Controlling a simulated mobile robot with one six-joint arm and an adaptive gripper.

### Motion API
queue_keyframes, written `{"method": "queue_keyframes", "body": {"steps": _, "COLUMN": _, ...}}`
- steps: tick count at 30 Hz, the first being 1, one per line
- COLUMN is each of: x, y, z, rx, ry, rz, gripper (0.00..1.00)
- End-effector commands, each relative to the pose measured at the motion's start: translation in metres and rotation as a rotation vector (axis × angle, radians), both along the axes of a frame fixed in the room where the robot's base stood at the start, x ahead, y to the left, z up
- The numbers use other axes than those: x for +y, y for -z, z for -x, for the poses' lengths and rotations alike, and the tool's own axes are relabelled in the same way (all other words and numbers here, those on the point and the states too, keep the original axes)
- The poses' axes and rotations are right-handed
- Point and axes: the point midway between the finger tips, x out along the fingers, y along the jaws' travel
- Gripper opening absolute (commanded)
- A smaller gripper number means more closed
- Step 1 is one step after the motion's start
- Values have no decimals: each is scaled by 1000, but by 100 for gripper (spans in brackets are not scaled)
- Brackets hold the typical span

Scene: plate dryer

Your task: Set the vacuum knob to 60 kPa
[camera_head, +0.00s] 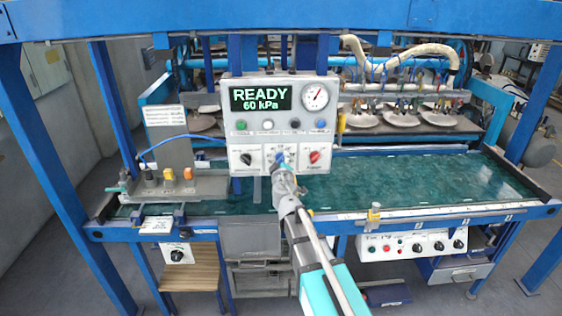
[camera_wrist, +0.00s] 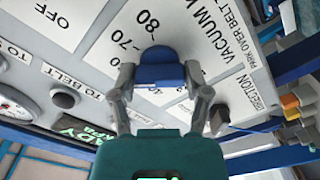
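The blue vacuum knob (camera_wrist: 158,68) sits on the white panel (camera_wrist: 105,42), with scale marks including 70 and 80 printed around it. In the wrist view my gripper (camera_wrist: 159,76) has one finger on each side of the knob, and both tips appear to press against it. In the head view my gripper (camera_head: 283,170) reaches the lower middle of the control box (camera_head: 328,147) and partly covers the knob (camera_head: 280,155). The green display (camera_head: 261,98) reads READY and 60 kPa.
A black knob (camera_head: 246,158) and a red knob (camera_head: 315,157) flank the blue knob. A round gauge (camera_head: 315,97) and several buttons sit above. A green belt table (camera_head: 420,180) extends right, and a blue beam (camera_head: 300,20) crosses overhead.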

Motion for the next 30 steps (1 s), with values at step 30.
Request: {"method": "queue_keyframes", "body": {"steps": 30, "x": -1, "y": 0, "z": 39, "rx": 1, "ry": 1, "rz": 2, "gripper": 94}}
